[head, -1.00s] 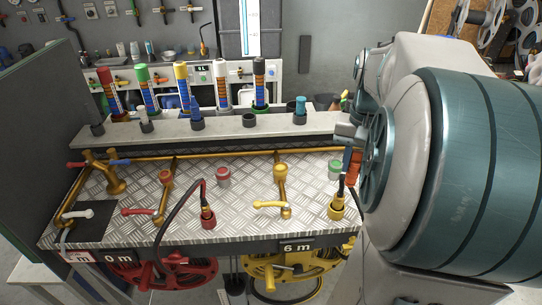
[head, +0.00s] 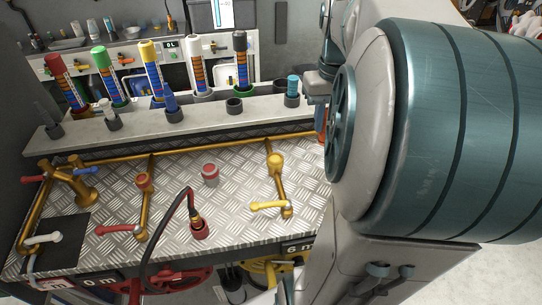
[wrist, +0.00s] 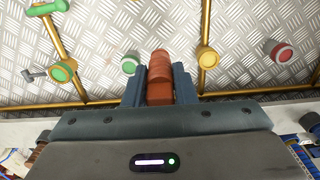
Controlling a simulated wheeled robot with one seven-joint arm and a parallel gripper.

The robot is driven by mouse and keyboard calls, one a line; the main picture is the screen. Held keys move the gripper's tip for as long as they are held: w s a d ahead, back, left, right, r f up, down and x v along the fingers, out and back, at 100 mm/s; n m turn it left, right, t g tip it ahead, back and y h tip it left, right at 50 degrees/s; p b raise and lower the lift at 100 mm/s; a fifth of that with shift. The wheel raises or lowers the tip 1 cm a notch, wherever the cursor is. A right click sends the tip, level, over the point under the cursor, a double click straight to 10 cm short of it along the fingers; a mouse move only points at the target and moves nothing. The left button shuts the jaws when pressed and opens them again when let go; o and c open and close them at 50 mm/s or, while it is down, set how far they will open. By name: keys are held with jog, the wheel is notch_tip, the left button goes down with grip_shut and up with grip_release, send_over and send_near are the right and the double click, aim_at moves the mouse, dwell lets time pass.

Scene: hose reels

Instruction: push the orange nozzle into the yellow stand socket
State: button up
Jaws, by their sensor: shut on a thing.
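My gripper (wrist: 158,84) is shut on an orange-brown ribbed piece, the orange nozzle (wrist: 159,66), which sticks out past the blue-grey fingers in the wrist view. In the head view a sliver of the nozzle (head: 321,119) shows at the left edge of my arm, over the back right of the deck. The nozzle's far end and its height over the deck cannot be judged. The yellow socket at the deck's front right, seen in the earlier head view with a dark hose end in it, is now hidden behind my arm.
A red cap (head: 210,174) and a green cap (wrist: 130,64) stand on the deck. A red socket (head: 199,231) holds a hose end. The grey shelf (head: 205,115) bears several cups.

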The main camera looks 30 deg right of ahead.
jog(key=shift+w+a+f+p, duration=0.2)
jog(key=shift+w+a+f, duration=1.15)
jog(key=shift+f, duration=0.45)
jog(key=shift+w+a+f+p, duration=0.25)
jog(key=shift+w+a+f, duration=1.1)
jog(key=shift+f, duration=0.4)
jog(key=shift+w+a+f+p, duration=0.2)
jog(key=shift+w+a+f, duration=1)
jog(key=shift+w+f, duration=0.45)
jog(key=shift+s+f, duration=0.15)
jog(key=shift+f, duration=0.05)
jog(key=shift+f, duration=0.15)
jog(key=o, duration=1)
